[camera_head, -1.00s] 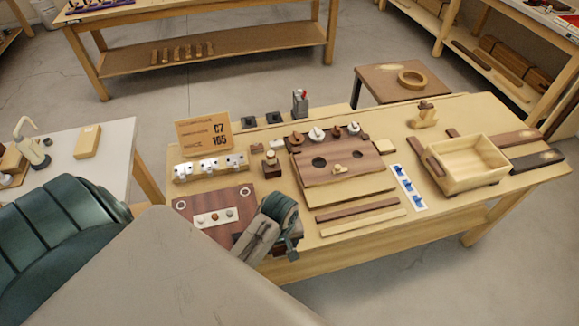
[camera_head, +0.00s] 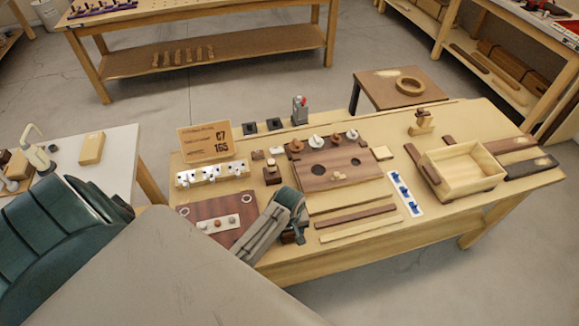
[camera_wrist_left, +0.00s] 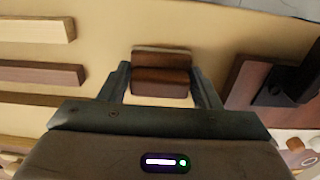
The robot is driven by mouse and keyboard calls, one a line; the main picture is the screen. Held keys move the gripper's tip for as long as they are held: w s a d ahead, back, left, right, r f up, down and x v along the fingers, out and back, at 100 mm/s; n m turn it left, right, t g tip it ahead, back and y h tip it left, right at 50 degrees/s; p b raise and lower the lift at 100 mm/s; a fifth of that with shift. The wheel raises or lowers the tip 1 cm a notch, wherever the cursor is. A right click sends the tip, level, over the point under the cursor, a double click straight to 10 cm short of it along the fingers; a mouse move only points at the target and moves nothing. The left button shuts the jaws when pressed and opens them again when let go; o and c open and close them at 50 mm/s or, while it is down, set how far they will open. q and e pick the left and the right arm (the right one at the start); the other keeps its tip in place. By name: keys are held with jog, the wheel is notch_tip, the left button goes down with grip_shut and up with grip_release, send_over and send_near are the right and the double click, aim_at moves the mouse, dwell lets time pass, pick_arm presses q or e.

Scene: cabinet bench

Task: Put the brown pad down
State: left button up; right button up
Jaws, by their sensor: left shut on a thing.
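My left gripper (camera_head: 293,236) is low over the front edge of the bench, just right of the dark red-brown board. In the left wrist view, its two fingers (camera_wrist_left: 161,92) are shut on the brown pad (camera_wrist_left: 160,82), a small reddish-brown block with a pale edge on its far side. The pad is mostly hidden by the gripper in the head view. I cannot tell whether it touches the bench top. My right gripper is not in view.
The red-brown board (camera_head: 247,207) with a white strip of round pieces lies left of the gripper. Dark and pale wooden strips (camera_head: 355,216) lie to its right. A holed brown board (camera_head: 345,176) is behind, and an open wooden box (camera_head: 487,184) stands at the right.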

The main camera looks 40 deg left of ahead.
pick_arm(q)
jog(key=o, duration=0.9)
jog(key=shift+f, duration=0.1)
notch_tip(320, 180, up, 12)
jog(key=shift+r+b, duration=0.15)
jog(key=shift+b, duration=1.05)
